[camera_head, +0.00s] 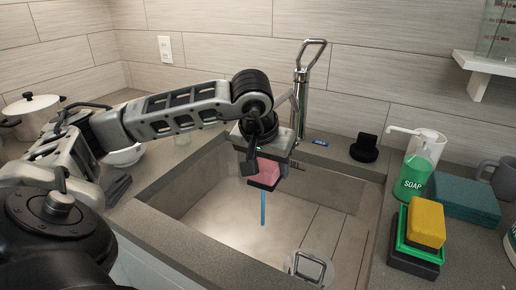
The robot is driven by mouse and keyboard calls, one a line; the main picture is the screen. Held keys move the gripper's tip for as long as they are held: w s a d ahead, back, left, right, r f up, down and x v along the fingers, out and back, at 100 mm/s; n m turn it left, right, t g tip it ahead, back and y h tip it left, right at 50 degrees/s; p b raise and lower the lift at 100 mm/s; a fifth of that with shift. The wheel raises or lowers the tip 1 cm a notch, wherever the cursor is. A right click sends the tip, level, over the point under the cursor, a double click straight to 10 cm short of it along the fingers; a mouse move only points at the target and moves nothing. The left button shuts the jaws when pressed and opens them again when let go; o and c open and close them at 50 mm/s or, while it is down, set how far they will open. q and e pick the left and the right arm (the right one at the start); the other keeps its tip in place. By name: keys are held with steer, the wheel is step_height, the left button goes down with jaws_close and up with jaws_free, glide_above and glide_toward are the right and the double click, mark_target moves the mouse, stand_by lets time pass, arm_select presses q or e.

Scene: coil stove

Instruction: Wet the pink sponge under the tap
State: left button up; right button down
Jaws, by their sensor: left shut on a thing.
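My left gripper (262,150) reaches in from the left, over the sink (210,208). It is shut on the pink sponge (265,171), which hangs below the fingers, well above the sink floor. The metal tap (300,95) stands behind the sink, with a looped handle on top. Its spout end is hidden behind my gripper. A thin blue stream (263,208) runs straight down under the sponge into the sink. I cannot tell whether the water strikes the sponge or passes behind it. My right gripper is not in view.
A green soap bottle (413,177), a yellow sponge (426,221) on a green and black stack, and a teal block (463,198) stand right of the sink. A clear glass item (308,265) is at the sink's near side. A white pot (33,112) stands far left.

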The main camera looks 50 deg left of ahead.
mark_target(277, 167)
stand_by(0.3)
arm_select(q)
steer(key=d+r+p, duration=0.1)
steer(key=s+d+r, duration=0.1)
steer(key=d+r+p, duration=0.1)
steer(key=shift+s+d+r+p, duration=0.15)
steer(key=shift+s+d+p, duration=0.05)
steer(key=shift+s+p, duration=0.15)
steer(key=shift+s+d+r, duration=0.3)
steer(key=shift+d+r, duration=0.05)
steer(key=shift+d, duration=0.2)
